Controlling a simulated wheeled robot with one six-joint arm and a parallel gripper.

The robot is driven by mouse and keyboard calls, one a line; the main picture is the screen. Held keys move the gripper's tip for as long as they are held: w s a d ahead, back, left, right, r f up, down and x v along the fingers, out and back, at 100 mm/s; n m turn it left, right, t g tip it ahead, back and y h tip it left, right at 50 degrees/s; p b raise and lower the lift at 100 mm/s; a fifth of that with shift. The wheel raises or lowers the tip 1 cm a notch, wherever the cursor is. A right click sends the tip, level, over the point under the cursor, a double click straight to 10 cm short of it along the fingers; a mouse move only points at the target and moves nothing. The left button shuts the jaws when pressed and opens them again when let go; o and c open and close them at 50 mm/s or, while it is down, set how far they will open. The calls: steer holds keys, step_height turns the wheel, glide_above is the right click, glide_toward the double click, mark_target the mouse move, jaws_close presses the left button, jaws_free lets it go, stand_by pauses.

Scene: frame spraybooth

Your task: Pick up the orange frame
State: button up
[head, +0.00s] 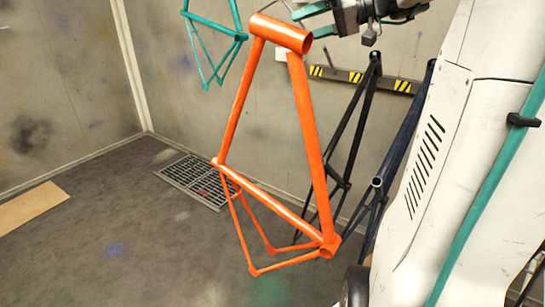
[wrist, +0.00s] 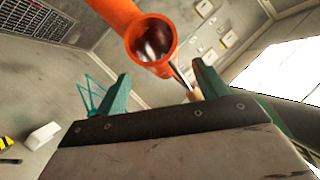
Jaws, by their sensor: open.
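The orange frame (head: 310,140) hangs upright above the floor in the middle of the head view, its wide top tube end facing right. The wrist view shows this open tube end (wrist: 128,18) close up, with a thin metal rod at its mouth. My gripper (head: 305,20) is at the top of the head view, just above and right of that tube end. In the wrist view my gripper (wrist: 161,75) has its two teal fingers wide apart, with the tube end ahead of the gap. Nothing is held. I cannot tell whether a finger touches the tube.
A teal frame (head: 240,37) hangs behind at upper left. A black frame (head: 340,182) and a dark blue frame (head: 378,184) stand behind at right, by a yellow-and-black striped rail (head: 355,77). A floor grate (head: 190,178) and wooden board (head: 28,209) lie left; the left floor is open.

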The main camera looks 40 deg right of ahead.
mark_target(287, 32)
steer(key=x, duration=0.5)
steer(key=shift+w+a+f, duration=0.1)
steer(key=shift+w+a, duration=0.05)
jaws_close()
